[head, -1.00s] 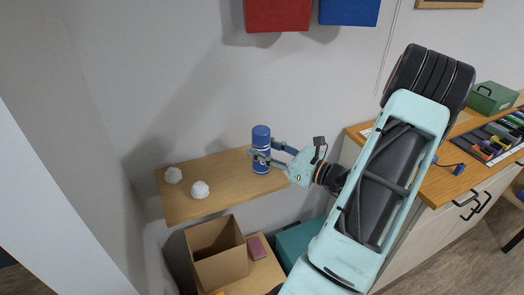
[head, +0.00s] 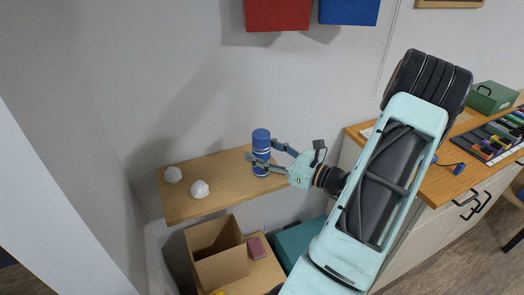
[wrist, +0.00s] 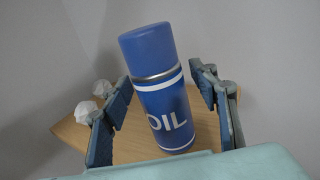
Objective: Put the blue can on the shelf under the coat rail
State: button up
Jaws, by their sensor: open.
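The blue can (head: 261,140) stands upright on the wooden shelf (head: 215,170), near its right end. In the wrist view the can (wrist: 158,100) has white bands, a silver ring and the word OIL. My gripper (head: 264,154) is open around the can, with one finger on each side. In the wrist view gaps show between the can and both fingers. The coat rail is not visible.
Two white crumpled balls (head: 173,174) (head: 200,189) lie on the left part of the shelf. An open cardboard box (head: 222,264) stands below. A red block (head: 277,14) and a blue one (head: 349,11) are on the wall above. A wooden-topped cabinet (head: 440,185) stands at right.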

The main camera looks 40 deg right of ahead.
jog(key=b+v, duration=0.1)
jog(key=v, duration=1.1)
jog(key=shift+b, duration=0.4)
jog(key=shift+r, duration=0.15)
